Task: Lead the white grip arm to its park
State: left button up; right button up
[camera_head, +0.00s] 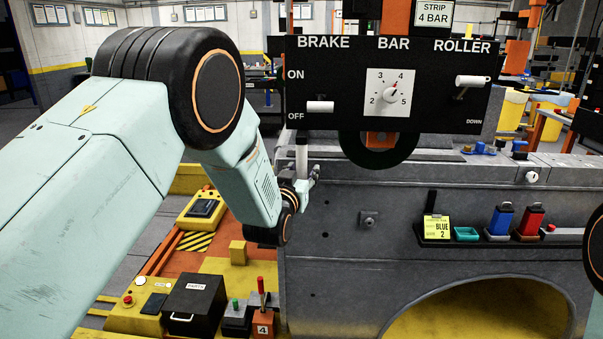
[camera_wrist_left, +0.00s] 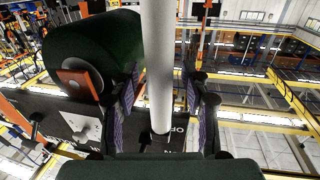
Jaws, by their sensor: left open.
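The white grip arm (camera_head: 302,160) shows in the head view as a short upright white rod with a dark top, below the left end of the black control panel. In the left wrist view the white rod (camera_wrist_left: 158,60) runs down the middle of the picture. My left gripper (camera_head: 304,186) is at the rod, beside the grey machine's left edge. In the left wrist view its open fingers (camera_wrist_left: 160,100) stand on either side of the rod, with no clear contact. The rod's lower part is hidden by the gripper in the head view. My right gripper is out of view.
The black panel (camera_head: 440,58) carries a BRAKE lever (camera_head: 320,107) at OFF, a BAR dial (camera_head: 390,93) and a ROLLER lever (camera_head: 473,82). A black wheel (camera_head: 378,160) hangs below it. A shelf on the grey machine (camera_head: 330,235) holds blue and red items. A black PARTS box (camera_head: 194,305) stands below left.

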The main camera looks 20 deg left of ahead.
pick_arm(q)
jog(key=shift+c, duration=0.4)
grip_shut()
jog(key=shift+w+f, duration=0.1)
